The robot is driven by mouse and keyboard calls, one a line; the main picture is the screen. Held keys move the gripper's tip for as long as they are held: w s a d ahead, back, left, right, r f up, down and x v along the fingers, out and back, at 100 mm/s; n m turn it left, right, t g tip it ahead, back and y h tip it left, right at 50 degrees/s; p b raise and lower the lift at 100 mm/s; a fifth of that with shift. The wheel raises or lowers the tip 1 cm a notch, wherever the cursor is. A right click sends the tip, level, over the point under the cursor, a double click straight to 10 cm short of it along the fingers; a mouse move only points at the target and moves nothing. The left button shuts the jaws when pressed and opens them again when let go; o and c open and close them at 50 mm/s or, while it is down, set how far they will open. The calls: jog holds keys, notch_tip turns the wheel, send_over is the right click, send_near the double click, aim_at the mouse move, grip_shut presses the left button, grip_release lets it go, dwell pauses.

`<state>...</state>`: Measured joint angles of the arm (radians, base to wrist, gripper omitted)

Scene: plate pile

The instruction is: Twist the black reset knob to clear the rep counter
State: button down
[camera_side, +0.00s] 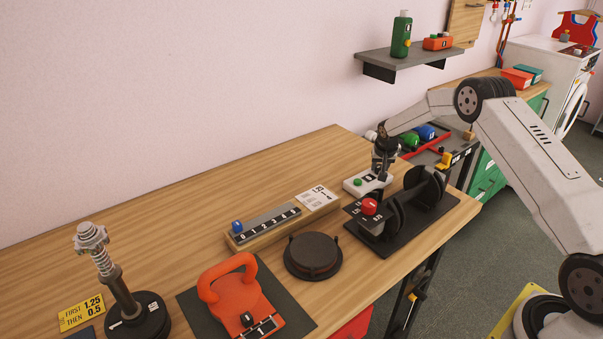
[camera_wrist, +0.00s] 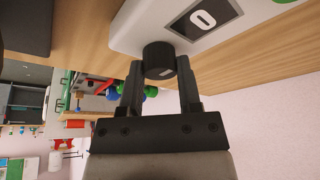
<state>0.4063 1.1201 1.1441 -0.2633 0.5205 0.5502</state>
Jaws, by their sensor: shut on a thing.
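The rep counter (camera_side: 354,187) is a white box with a green button (camera_side: 358,182) and a dark display, at the back right of the bench. In the wrist view, the counter (camera_wrist: 128,28) fills the top, and its display (camera_wrist: 203,17) shows a 0. The black reset knob (camera_wrist: 159,58) is a ribbed cylinder at the counter's edge. My gripper (camera_wrist: 161,76) has one finger on each side of the knob and is shut on it. In the side view, my gripper (camera_side: 380,175) points down at the counter and hides the knob.
A black dumbbell (camera_side: 425,188) on a dark mat stands close in front of the counter. A number rail (camera_side: 268,228) with a blue piece, a round black disc (camera_side: 313,257) and an orange kettlebell (camera_side: 238,295) lie further left. A wall shelf (camera_side: 400,60) hangs above.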

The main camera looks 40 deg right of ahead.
jog(key=shift+c, duration=1.4)
grip_release()
jog(key=shift+r, duration=0.2)
jog(key=v, duration=0.7)
jog(key=shift+r, duration=0.25)
jog(key=shift+s+a, duration=0.1)
jog(key=shift+a, duration=0.05)
jog(key=s+a+r+n+y, duration=0.1)
jog(key=s+a+r+n, duration=0.1)
jog(key=s+a, duration=0.4)
jog(key=s+a+r+n+y, duration=0.1)
jog(key=s+a+r+n, duration=0.15)
jog(key=a, duration=0.65)
jog(key=s+a+n, duration=0.1)
jog(key=s+a, duration=0.2)
jog(key=s, duration=0.3)
jog(key=s+a+n, duration=0.1)
jog(key=s+a, duration=0.3)
jog(key=s, duration=0.3)
jog(key=s+a+n+y, duration=0.1)
jog(key=s+a+n, duration=0.1)
jog(key=s, duration=0.4)
jog(key=shift+s+a+r+g, duration=0.2)
jog(key=shift+a+g, duration=0.2)
jog(key=shift+a, duration=0.25)
